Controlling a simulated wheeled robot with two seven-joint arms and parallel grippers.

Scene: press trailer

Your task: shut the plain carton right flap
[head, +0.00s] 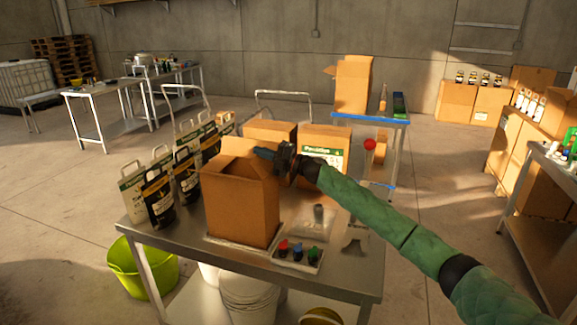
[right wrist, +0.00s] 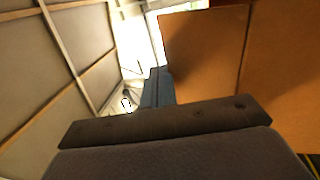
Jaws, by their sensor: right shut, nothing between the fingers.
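The plain carton (head: 240,212) stands upright on the metal table, on a pale tray or mat. Its top looks at least partly open, with a flap (head: 238,148) standing up at the back. My right gripper (head: 262,153) is at the carton's upper right edge, shut and empty. In the right wrist view the shut fingers (right wrist: 157,88) are close beside a brown cardboard panel (right wrist: 205,50); I cannot tell whether they touch it. The right flap is partly hidden behind the gripper in the head view. My left gripper is not in view.
Paper bags and black pouches (head: 158,195) crowd the table's left side. Two printed cartons (head: 320,145) stand behind the plain carton. A green bucket (head: 140,268) is on the floor.

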